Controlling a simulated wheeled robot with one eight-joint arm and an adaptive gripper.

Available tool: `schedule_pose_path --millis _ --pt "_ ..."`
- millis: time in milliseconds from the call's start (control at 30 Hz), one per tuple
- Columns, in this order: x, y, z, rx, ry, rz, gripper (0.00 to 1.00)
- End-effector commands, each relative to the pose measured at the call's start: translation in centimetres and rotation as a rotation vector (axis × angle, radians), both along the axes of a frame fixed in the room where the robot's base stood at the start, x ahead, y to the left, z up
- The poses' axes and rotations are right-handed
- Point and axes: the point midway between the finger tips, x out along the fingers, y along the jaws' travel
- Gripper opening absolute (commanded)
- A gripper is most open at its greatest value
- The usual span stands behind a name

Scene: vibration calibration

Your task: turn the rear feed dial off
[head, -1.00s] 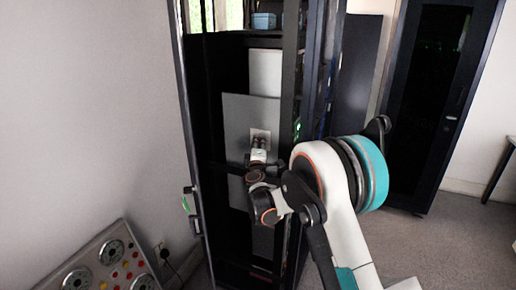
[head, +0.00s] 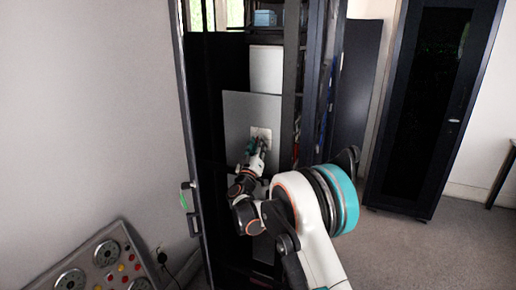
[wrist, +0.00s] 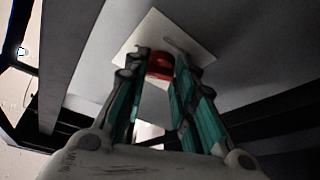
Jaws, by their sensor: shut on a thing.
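A small red dial (wrist: 160,66) sits on a white square plate (wrist: 190,40) in the wrist view. The plate also shows in the head view (head: 261,132), fixed to a grey panel (head: 237,115) inside an open black cabinet. My gripper (wrist: 161,58) is at the plate with its fingers on both sides of the red dial, shut on it. In the head view my gripper (head: 262,145) covers the dial, so its pointer and setting cannot be read.
The cabinet's frame posts (head: 292,80) stand close on the right of my arm. A grey console (head: 130,255) with several round dials and coloured buttons is at the lower left. A second dark cabinet (head: 425,100) stands at the right.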

Motion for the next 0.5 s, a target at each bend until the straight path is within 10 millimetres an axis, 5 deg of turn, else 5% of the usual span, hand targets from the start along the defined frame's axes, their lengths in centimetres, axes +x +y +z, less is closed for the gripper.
schedule_pose_path --millis 500 --pt "0.1 0.36 -0.32 0.353 -0.126 0.001 0.01"
